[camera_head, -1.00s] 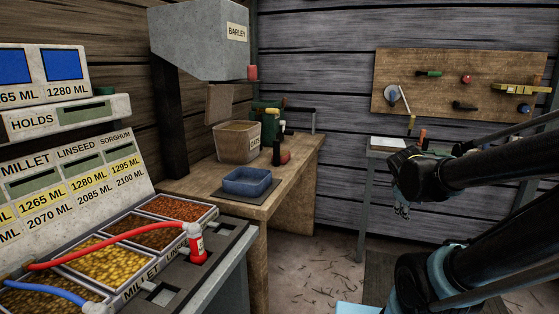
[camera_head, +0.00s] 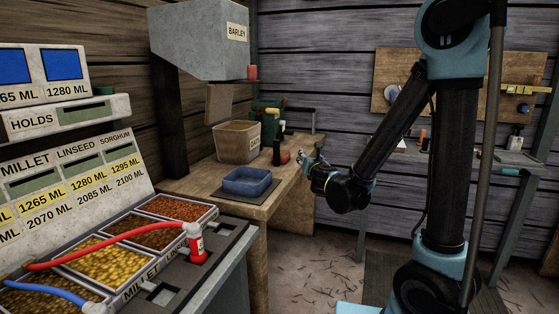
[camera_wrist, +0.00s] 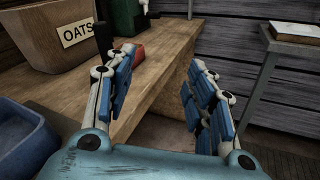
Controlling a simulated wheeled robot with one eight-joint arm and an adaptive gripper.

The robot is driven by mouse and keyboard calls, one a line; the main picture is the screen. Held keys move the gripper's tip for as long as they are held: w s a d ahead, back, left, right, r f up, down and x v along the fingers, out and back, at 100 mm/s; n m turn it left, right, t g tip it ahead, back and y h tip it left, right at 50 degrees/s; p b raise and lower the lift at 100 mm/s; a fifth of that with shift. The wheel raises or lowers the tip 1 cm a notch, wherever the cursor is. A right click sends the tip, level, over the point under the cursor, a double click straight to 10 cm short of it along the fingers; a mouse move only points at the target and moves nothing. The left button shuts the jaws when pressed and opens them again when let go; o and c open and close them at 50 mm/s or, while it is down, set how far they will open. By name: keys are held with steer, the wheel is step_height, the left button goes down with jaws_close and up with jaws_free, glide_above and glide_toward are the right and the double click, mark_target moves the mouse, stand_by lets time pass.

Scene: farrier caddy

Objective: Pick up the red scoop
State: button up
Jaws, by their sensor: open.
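A small red object (camera_head: 285,157) lies on the wooden bench by a black upright handle; it also shows in the wrist view (camera_wrist: 138,53), partly behind a finger. I cannot tell if it is a scoop. My gripper (camera_head: 309,164) is at the bench's right edge, just right of the small red object. In the wrist view my gripper (camera_wrist: 160,85) is open, with nothing between its fingers.
A blue tray (camera_head: 247,182) and an oats box (camera_head: 236,143) stand on the bench (camera_head: 205,182). A green machine (camera_head: 265,122) stands behind them. A grey side table (camera_wrist: 290,45) stands to the right. The floor between is open.

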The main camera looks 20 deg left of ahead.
steer(key=a+n+y, duration=0.1)
steer(key=a, duration=0.1)
steer(key=s+a+n+y, duration=0.1)
steer(key=a+n, duration=0.1)
steer(key=a, duration=0.1)
steer(key=s+a+f+n+y, duration=0.1)
steer(key=a+n, duration=0.1)
steer(key=a, duration=0.1)
steer(key=shift+s, duration=0.1)
glide_toward(277, 149)
steer(key=x, duration=0.4)
steer(key=shift+w+d+r, duration=0.15)
steer(key=shift+w+r, duration=0.15)
steer(key=shift+f+x, duration=0.1)
steer(key=shift+x, duration=1.15)
steer(key=shift+f+x, duration=0.15)
steer(key=shift+x, duration=1.15)
steer(key=shift+s, duration=0.1)
jaws_close()
